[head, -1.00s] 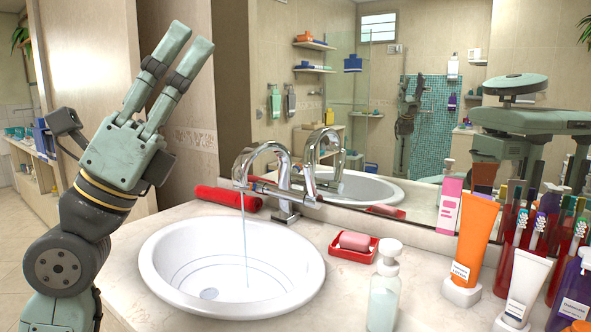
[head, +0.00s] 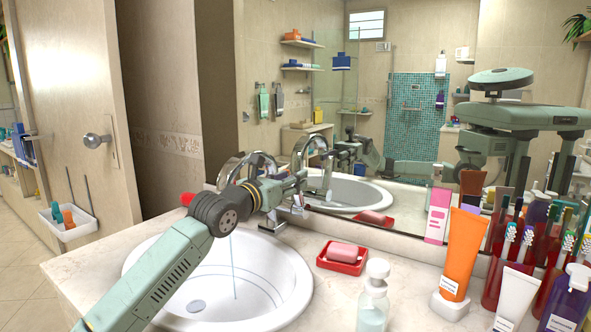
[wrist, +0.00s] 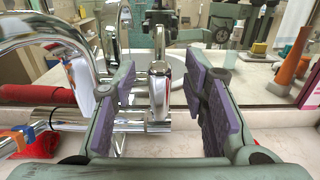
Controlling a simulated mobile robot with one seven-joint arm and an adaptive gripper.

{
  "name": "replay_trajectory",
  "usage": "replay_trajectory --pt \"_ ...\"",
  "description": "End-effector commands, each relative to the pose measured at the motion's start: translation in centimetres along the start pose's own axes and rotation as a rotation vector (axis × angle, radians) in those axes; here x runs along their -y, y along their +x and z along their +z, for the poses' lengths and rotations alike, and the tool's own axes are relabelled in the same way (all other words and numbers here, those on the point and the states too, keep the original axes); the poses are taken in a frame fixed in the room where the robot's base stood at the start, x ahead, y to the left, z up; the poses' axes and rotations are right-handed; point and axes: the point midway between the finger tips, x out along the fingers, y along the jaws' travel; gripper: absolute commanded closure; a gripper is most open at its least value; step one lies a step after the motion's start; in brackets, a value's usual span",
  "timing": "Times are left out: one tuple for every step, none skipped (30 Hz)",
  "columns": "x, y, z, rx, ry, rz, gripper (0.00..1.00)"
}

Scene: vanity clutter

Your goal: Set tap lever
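The chrome tap (head: 232,166) stands at the back of the white basin (head: 303,290); a thin water stream (head: 234,265) falls from its spout. My gripper (head: 293,187) is beside the tap lever, partly hiding the tap in the head view. In the wrist view, my gripper (wrist: 161,85) is open, with purple-grey pads on both sides of the upright chrome lever (wrist: 159,95). Gaps show between lever and pads, so it is not gripped. The curved spout (wrist: 35,42) is left of my fingers in the wrist view.
A mirror (head: 415,175) is close behind the tap. The red soap dish (head: 343,265), soap dispenser (head: 373,300), orange tube (head: 462,250) and several brushes stand to the right. A red roll (wrist: 36,104) lies behind the spout.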

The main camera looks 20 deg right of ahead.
Motion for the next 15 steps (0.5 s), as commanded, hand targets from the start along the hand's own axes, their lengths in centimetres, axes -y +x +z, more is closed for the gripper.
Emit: replay_trajectory --pt "0.1 0.9 0.3 -0.001 -0.001 -0.001 0.60" --pt "0.1 1.2 0.3 -0.001 -0.002 -0.002 0.60" --pt "0.0 1.7 0.2 -0.001 -0.002 -0.001 0.60" --pt "0.0 1.9 0.2 0.000 -0.002 -0.001 0.60" --pt "0.1 2.2 0.2 0.000 -0.002 -0.001 0.60" --pt "0.1 2.5 0.2 0.001 -0.002 -0.002 0.60" --pt "0.0 2.6 0.1 0.001 -0.002 -0.001 0.60" --pt "0.0 2.7 0.1 0.001 -0.002 -0.001 0.60" --pt "0.0 2.8 0.0 0.001 -0.001 0.000 0.60" --pt "0.0 2.8 0.0 0.001 -0.001 0.000 0.60" --pt "0.0 2.9 0.0 0.001 -0.001 0.000 0.60" --pt "0.0 2.9 0.0 0.001 -0.001 0.000 0.60" --pt "0.0 2.9 0.0 0.001 -0.001 0.000 0.60" --pt "0.0 2.9 0.0 0.001 -0.001 0.000 0.60" --pt "0.0 2.9 0.0 0.001 -0.001 0.000 0.60"
